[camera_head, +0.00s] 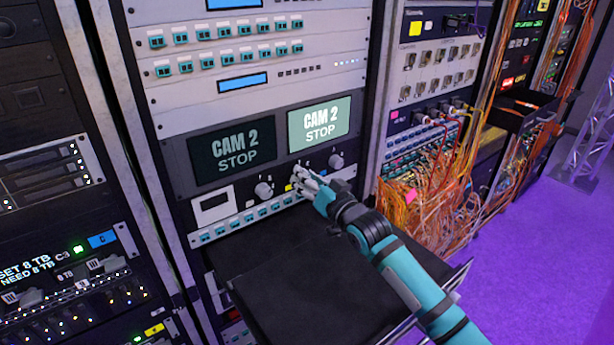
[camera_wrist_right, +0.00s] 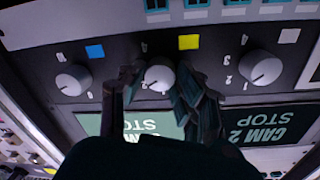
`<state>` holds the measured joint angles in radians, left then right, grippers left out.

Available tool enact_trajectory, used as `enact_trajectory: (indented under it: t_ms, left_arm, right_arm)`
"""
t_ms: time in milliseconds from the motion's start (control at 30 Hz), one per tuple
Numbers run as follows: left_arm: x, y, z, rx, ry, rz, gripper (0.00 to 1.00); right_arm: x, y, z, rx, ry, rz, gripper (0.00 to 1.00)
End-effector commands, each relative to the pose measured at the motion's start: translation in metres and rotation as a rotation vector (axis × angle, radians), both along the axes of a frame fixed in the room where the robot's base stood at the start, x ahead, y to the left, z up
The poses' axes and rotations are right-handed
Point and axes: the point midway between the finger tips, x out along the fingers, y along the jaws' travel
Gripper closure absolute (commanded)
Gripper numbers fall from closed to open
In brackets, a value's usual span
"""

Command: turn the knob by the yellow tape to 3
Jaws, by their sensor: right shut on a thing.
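The knob by the yellow tape (camera_wrist_right: 158,77) is pale and round, on a dark panel. The yellow tape (camera_wrist_right: 189,42) sits close to it in the wrist view; a sliver of this tape (camera_head: 289,187) also shows in the head view. My right gripper (camera_wrist_right: 157,86) has one finger on each side of this knob and is shut on it. In the head view my right gripper (camera_head: 308,182) covers most of the knob. The knob's pointer direction is too unclear to read. My left gripper is not in view.
A plain knob (camera_head: 263,190) stands to the left and another (camera_head: 336,160) to the right, by blue tape (camera_wrist_right: 95,51). Two CAM 2 STOP screens (camera_head: 318,127) are above. A black shelf (camera_head: 300,270) juts out below. Orange cables (camera_head: 430,205) hang at the right.

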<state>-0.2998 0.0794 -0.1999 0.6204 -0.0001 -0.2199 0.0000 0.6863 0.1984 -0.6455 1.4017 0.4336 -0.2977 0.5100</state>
Motion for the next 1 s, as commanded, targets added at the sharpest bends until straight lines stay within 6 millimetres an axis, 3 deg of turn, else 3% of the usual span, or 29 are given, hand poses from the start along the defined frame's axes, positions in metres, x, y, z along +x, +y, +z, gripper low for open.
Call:
enact_trajectory:
  t_ms: [600, 1000]
  left_arm:
    - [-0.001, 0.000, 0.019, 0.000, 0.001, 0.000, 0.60]
    - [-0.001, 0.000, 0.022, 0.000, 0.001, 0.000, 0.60]
  right_arm:
    - [0.001, -0.001, 0.001, 0.417, 0.303, 0.000, 1.00]
    - [0.001, -0.002, 0.000, 0.536, 0.389, -0.001, 1.00]
